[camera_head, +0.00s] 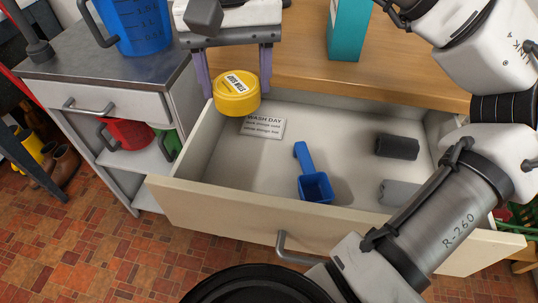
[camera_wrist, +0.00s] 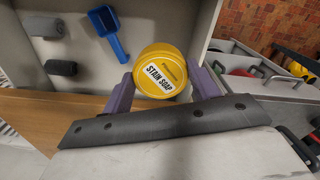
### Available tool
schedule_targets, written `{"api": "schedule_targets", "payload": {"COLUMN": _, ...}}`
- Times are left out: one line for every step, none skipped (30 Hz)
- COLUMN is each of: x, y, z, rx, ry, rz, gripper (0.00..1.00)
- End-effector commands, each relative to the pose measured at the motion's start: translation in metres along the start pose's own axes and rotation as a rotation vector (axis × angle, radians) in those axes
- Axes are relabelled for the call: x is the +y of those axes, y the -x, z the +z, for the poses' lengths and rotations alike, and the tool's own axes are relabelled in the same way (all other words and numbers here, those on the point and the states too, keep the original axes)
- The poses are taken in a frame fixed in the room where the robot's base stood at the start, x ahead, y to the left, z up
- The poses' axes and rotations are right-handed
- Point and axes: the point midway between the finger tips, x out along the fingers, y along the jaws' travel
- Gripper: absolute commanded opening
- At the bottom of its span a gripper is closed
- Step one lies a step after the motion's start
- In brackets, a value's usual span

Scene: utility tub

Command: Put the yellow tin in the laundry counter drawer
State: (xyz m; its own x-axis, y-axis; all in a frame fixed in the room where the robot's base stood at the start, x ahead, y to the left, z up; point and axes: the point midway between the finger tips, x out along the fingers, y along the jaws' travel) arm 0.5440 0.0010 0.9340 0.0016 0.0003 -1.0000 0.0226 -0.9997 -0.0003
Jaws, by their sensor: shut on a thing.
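The yellow tin (camera_head: 237,93), round and labelled "STAIN SOAP", is held between the two purple fingers of my gripper (camera_head: 231,72). In the wrist view the tin (camera_wrist: 160,72) sits between the fingertips (camera_wrist: 165,84). My gripper is above the left rear part of the open laundry counter drawer (camera_head: 222,222). The tin overlaps the drawer's left wall and back corner in the head view; its exact height above the drawer floor is hard to tell. The drawer's pale front and handle (camera_head: 298,250) face the front.
Inside the drawer are a blue scoop (camera_head: 314,184), a dark grey roll (camera_head: 397,146), a lighter grey roll (camera_head: 399,193) and a "WASH DAY" card (camera_head: 263,127). The left drawer floor is mostly clear. A teal box (camera_head: 348,28) stands on the wooden counter. A blue jug (camera_head: 140,22) stands on the side cabinet.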

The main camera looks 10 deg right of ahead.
Motion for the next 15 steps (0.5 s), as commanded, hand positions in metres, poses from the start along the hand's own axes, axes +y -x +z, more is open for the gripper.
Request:
{"api": "schedule_targets", "payload": {"x": 0.001, "y": -0.012, "z": 0.0, "rx": -0.002, "ry": -0.001, "rz": 0.001, "gripper": 0.35}}
{"api": "schedule_targets", "payload": {"x": 0.001, "y": -0.019, "z": 0.001, "rx": -0.003, "ry": -0.001, "rz": 0.002, "gripper": 0.35}}
{"api": "schedule_targets", "payload": {"x": 0.001, "y": -0.029, "z": 0.001, "rx": -0.003, "ry": -0.001, "rz": 0.001, "gripper": 0.35}}
{"api": "schedule_targets", "payload": {"x": 0.001, "y": -0.037, "z": 0.001, "rx": -0.003, "ry": -0.002, "rz": 0.002, "gripper": 0.35}}
{"api": "schedule_targets", "payload": {"x": 0.001, "y": -0.046, "z": 0.001, "rx": -0.003, "ry": -0.002, "rz": 0.002, "gripper": 0.35}}
{"api": "schedule_targets", "payload": {"x": 0.001, "y": -0.057, "z": 0.001, "rx": -0.003, "ry": -0.001, "rz": 0.001, "gripper": 0.35}}
{"api": "schedule_targets", "payload": {"x": 0.001, "y": -0.065, "z": 0.001, "rx": -0.003, "ry": -0.001, "rz": 0.002, "gripper": 0.35}}
{"api": "schedule_targets", "payload": {"x": 0.001, "y": -0.073, "z": 0.001, "rx": -0.002, "ry": -0.001, "rz": 0.002, "gripper": 0.35}}
{"api": "schedule_targets", "payload": {"x": 0.001, "y": -0.084, "z": 0.001, "rx": -0.003, "ry": 0.0, "rz": 0.002, "gripper": 0.35}}
{"api": "schedule_targets", "payload": {"x": 0.001, "y": -0.092, "z": 0.001, "rx": -0.003, "ry": 0.0, "rz": 0.002, "gripper": 0.35}}
{"api": "schedule_targets", "payload": {"x": 0.001, "y": -0.1, "z": 0.001, "rx": -0.003, "ry": 0.0, "rz": 0.002, "gripper": 0.35}}
{"api": "schedule_targets", "payload": {"x": 0.001, "y": -0.11, "z": 0.001, "rx": -0.002, "ry": 0.001, "rz": 0.002, "gripper": 0.35}}
{"api": "schedule_targets", "payload": {"x": 0.001, "y": -0.117, "z": 0.001, "rx": -0.003, "ry": 0.0, "rz": 0.002, "gripper": 0.35}}
{"api": "schedule_targets", "payload": {"x": 0.001, "y": -0.123, "z": 0.001, "rx": -0.003, "ry": 0.0, "rz": 0.002, "gripper": 0.35}}
{"api": "schedule_targets", "payload": {"x": 0.001, "y": -0.131, "z": 0.001, "rx": -0.001, "ry": 0.0, "rz": 0.002, "gripper": 0.35}}
